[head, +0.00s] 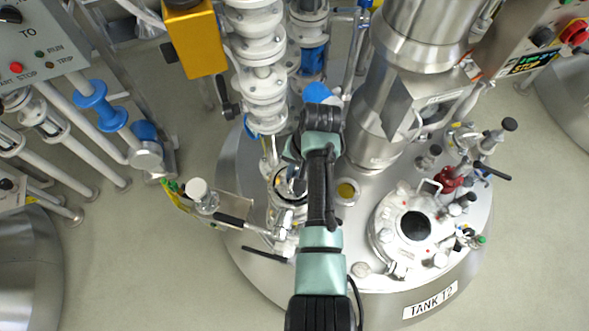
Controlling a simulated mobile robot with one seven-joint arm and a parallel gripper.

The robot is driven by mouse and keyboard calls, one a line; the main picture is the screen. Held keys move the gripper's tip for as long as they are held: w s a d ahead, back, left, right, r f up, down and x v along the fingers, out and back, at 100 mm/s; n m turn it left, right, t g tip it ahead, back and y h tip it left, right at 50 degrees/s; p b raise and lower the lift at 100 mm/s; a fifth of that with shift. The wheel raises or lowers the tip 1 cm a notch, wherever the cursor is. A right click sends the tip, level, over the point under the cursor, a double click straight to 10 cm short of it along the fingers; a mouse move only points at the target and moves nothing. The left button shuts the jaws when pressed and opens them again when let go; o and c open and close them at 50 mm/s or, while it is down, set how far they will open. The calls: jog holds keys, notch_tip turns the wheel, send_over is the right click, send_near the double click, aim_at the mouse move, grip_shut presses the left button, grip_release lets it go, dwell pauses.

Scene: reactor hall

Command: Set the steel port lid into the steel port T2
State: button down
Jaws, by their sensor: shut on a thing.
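My arm reaches up the middle of the head view over the lid of the tank (240,190), labelled TANK T2. Its wrist bends down near the picture's centre. My gripper (291,170) shows only in part, below and left of the wrist, and is shut. The steel port lid in it is not clearly visible; wrist and fittings hide it. A round steel fitting with a dark rim (290,187), apparently steel port T2, lies right below the gripper. I cannot tell whether lid and port touch.
A round hatch with a dark centre (415,226) stands right of my arm, among valves and knobs. A small yellow-centred port (346,192) is beside the forearm. White glass piping (257,65) and a thick steel column (395,110) rise close around the wrist. Floor is clear lower left.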

jog(key=shift+f+b, duration=0.3)
jog(key=shift+f, duration=0.2)
dwell(0.4)
jog(key=c, duration=0.9)
grip_release()
jog(key=r, duration=0.4)
jog(key=d+r, duration=0.1)
jog(key=r, duration=0.3)
jog(key=d+r, duration=0.1)
jog(key=r, duration=0.3)
jog(key=shift+s+d+r, duration=0.2)
jog(key=shift+s+r, duration=0.15)
jog(key=shift+r, duration=0.05)
